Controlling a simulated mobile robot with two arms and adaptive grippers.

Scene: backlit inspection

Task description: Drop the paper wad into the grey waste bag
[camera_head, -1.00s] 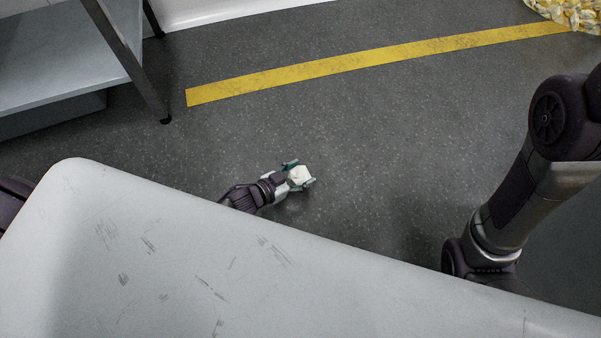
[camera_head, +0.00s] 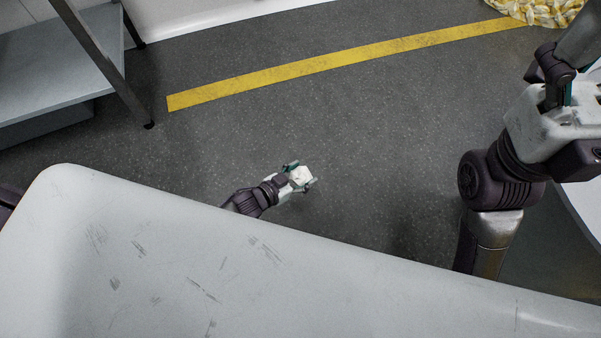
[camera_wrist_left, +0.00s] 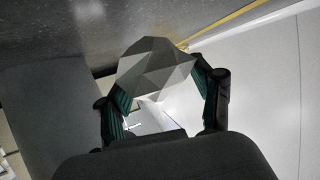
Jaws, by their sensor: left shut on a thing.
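The paper wad (camera_head: 301,175) is a small white faceted lump between the fingertips of my left gripper (camera_head: 298,179), above the dark floor in the middle of the head view. In the left wrist view the wad (camera_wrist_left: 154,68) looks grey and large, with the green-padded fingers of the left gripper (camera_wrist_left: 160,90) shut on it from both sides. My right gripper (camera_head: 560,100) is partly in view at the right edge; its fingers are too hidden to tell open from shut. I cannot make out a grey waste bag in either view.
A metal shelf unit (camera_head: 62,70) stands at the upper left. A yellow floor stripe (camera_head: 340,62) crosses the speckled floor. A yellow-and-white patterned heap (camera_head: 556,12) lies at the top right. The floor around the wad is clear.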

